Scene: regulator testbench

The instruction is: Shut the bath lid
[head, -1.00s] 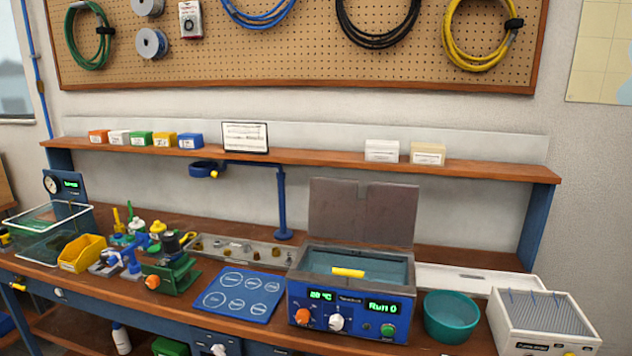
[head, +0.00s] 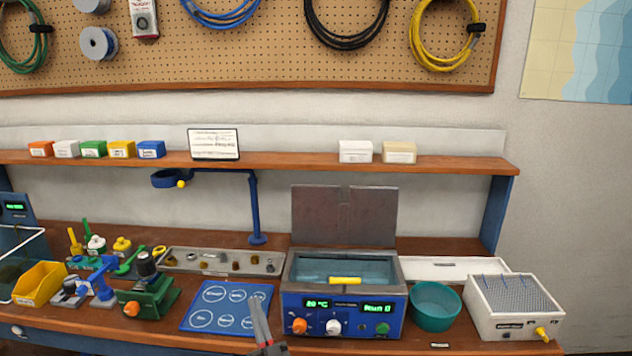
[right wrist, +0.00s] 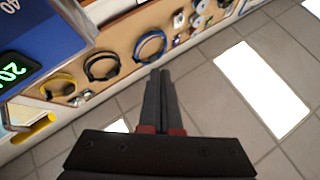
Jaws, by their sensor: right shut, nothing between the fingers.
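The bath (head: 344,281) is a blue-fronted box with a grey metal rim and water inside, right of centre on the bench in the head view. Its grey lid (head: 344,215) stands upright and open at the back of the bath. A yellow bar (head: 345,281), perhaps the lid's handle, shows over the front part of the water. My right gripper (head: 257,305) is in front of the blue mat, left of the bath and apart from the lid. Its fingers are closed together and empty in the right wrist view (right wrist: 158,90). My left gripper is out of view.
A teal bowl (head: 436,306) and a white rack box (head: 513,305) stand right of the bath. A blue mat with circles (head: 222,305) lies to its left. A wooden shelf (head: 290,165) runs above, with a blue post (head: 255,205) below it.

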